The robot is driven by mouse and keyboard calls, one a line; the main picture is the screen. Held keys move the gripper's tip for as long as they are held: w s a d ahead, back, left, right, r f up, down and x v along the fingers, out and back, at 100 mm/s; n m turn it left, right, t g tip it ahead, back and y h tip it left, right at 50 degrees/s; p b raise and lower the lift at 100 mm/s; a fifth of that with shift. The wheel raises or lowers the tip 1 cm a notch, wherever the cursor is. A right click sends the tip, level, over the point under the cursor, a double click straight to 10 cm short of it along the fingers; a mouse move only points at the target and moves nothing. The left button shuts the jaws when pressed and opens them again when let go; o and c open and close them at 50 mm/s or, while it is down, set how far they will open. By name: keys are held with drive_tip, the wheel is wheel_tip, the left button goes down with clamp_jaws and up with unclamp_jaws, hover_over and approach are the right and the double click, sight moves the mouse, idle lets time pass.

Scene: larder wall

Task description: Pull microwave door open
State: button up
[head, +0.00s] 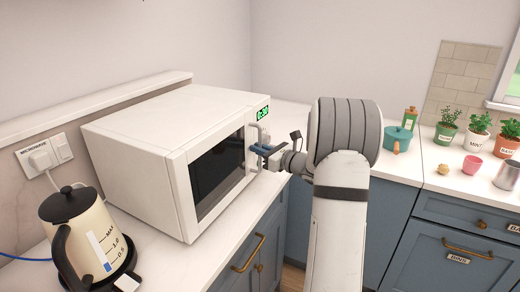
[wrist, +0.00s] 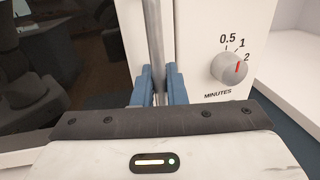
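The white microwave (head: 150,140) stands on the counter, and its dark-windowed door (head: 217,175) looks closed, flush with the front. The door's vertical metal handle (head: 252,162) is at the right side of the door. In the wrist view the handle (wrist: 154,35) runs down between the blue fingers of my gripper (wrist: 158,90). The fingers sit on both sides of the bar, with no clear gap. In the head view my gripper (head: 262,150) is at the handle, partly hidden by my arm. The minutes dial (wrist: 236,66) is right of the handle.
A cream kettle (head: 85,235) stands on the counter in front of the microwave, left of the door. A teal pot (head: 398,137), a bottle (head: 410,118) and potted herbs (head: 478,128) stand on the right counter. Blue cabinets (head: 262,250) are below.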

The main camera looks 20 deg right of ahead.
clamp_jaws()
drive_tip(key=shift+d, duration=0.1)
